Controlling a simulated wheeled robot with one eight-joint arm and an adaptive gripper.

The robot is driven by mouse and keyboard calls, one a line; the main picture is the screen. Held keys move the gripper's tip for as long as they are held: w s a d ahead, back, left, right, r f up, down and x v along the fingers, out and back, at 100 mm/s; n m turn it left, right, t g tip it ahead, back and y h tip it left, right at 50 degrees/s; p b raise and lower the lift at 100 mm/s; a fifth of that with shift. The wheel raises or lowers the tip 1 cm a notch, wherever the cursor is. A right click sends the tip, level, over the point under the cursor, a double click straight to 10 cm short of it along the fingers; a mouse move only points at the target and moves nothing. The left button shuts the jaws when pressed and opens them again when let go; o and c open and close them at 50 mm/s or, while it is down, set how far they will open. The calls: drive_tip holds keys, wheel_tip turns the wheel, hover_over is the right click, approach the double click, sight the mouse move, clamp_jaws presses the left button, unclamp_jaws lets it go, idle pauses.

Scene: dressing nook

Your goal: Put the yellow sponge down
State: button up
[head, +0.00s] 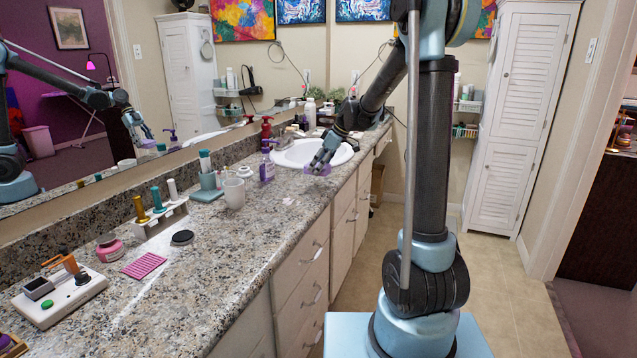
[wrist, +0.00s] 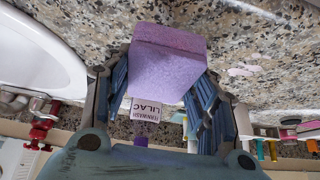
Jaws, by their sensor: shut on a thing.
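No yellow sponge shows in either view. My gripper (head: 322,160) is shut on a purple sponge-like block (wrist: 170,52), with a finger on each side of it in the wrist view. In the head view the purple block (head: 318,170) is at the fingertips, close over the granite counter (head: 265,237) by the front of the sink. I cannot tell whether its underside touches the counter.
The white sink (head: 295,153) lies just behind the gripper. A pink ribbed mat (head: 144,265) lies nearer.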

sight(319, 187)
drive_tip(key=shift+s+a+f, duration=0.1)
drive_tip(key=shift+f, duration=2.85)
drive_tip(key=o, duration=1.1)
drive_tip(key=shift+r, duration=0.15)
